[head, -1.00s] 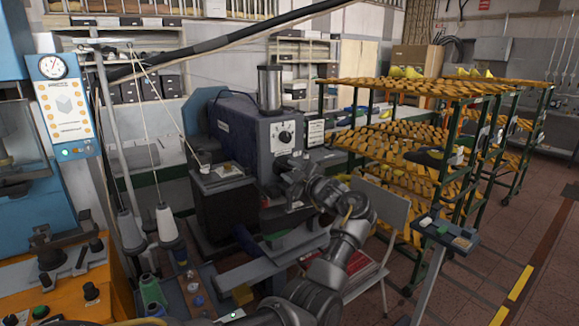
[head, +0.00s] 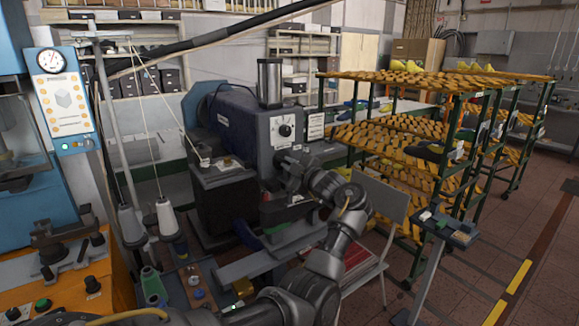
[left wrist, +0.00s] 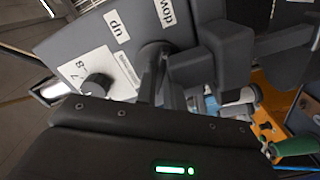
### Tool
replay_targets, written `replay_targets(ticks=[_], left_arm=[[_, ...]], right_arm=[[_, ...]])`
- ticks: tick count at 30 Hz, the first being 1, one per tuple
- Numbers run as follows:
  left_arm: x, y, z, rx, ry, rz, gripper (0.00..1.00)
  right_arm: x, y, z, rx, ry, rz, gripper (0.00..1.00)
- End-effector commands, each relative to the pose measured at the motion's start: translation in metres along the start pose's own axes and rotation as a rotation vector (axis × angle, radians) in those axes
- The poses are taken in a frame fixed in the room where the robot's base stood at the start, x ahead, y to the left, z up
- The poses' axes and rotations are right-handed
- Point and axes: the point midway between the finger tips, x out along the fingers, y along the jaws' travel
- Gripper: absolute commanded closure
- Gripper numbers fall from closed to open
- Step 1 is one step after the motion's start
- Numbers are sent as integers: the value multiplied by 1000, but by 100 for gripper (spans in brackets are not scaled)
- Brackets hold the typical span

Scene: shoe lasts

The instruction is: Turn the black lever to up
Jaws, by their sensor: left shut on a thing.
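The blue-grey machine (head: 240,125) stands in the middle of the head view, with a round dial on its front plate. My left gripper (head: 289,168) is at the machine's front, below the dial. It is shut on the black lever, which my gripper mostly hides in the head view. In the left wrist view a dark lever arm (left wrist: 150,72) runs from the grey panel down to behind my gripper's body. An "up" label (left wrist: 118,27) and a "down" label (left wrist: 168,13) appear upside down near its pivot. The lever's exact setting is hard to tell. My right gripper is not in view.
A grey chair (head: 380,205) stands just right of my arm. Green racks (head: 450,145) with orange shelves fill the right side. Thread cones (head: 166,218) stand left of the machine, and an orange bench (head: 60,285) is at lower left. Open floor lies at right.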

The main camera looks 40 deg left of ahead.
Motion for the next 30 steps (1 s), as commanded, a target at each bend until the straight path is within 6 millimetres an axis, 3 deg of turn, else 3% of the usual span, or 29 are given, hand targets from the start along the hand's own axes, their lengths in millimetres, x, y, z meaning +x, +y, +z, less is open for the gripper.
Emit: replay_targets(ticks=[8,18,30], left_arm=[[0,-7,5,-141,-1,-2,100],[-1,-7,6,-451,-1,-2,100],[-1,-4,4,-825,-1,-3,100]], right_arm=[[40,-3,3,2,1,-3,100],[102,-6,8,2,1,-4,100],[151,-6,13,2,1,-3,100]])
